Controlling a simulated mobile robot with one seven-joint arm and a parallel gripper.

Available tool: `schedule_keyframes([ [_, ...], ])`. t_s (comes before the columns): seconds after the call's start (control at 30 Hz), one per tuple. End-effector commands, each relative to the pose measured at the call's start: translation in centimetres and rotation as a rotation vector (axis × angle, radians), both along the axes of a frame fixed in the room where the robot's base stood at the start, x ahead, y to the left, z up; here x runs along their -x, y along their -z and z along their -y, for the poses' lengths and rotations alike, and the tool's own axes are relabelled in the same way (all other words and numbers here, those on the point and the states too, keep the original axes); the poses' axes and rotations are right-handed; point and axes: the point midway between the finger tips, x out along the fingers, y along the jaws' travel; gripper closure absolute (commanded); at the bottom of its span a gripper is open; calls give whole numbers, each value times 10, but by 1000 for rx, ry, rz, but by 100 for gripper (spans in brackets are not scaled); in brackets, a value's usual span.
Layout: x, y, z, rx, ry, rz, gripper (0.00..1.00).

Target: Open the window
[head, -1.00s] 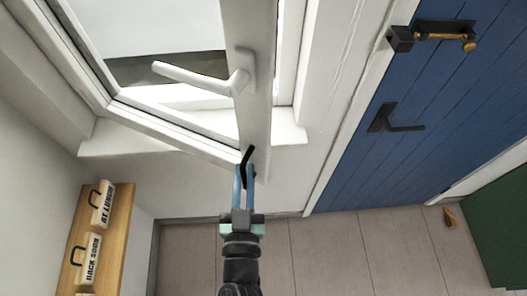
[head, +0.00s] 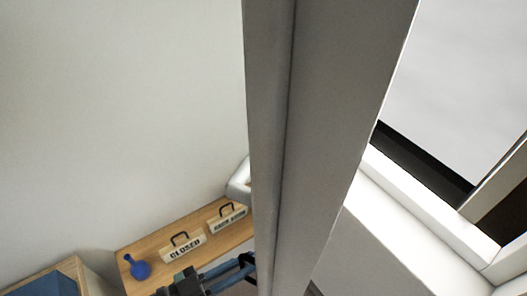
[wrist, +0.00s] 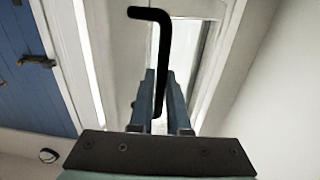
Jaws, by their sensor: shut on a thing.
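The window sash (head: 330,110) is a white frame bar standing very close, edge-on, across the middle of the head view. It stands swung away from the white window frame (head: 400,215) at right, with an opening between them. In the wrist view my gripper (wrist: 161,88) is shut on a black bent bar (wrist: 163,45), which points up past the fingertips. I cannot tell whether the bar touches the sash.
A wooden shelf (head: 160,240) with signs (head: 183,247) and a blue flask (head: 138,267) lies at the lower left. A blue box (head: 45,285) is in the corner. A blue door (wrist: 25,85) is at left in the wrist view. The upper left shows bare wall.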

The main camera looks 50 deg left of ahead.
Motion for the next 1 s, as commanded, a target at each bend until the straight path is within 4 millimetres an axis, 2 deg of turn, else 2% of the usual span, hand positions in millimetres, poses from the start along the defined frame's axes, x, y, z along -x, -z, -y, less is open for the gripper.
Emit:
schedule_keyframes([
  [0.4, 1, 0, -4, 1, -3, -1, 100],
  [0.43, 1, 0, -4, 1, -3, -1, 83],
  [0.6, 1, 0, -4, 0, -2, -1, 55],
  [0.87, 1, 0, -4, 0, -1, -1, 55],
  [1.0, 10, 3, -6, -2, -2, -3, 55],
])
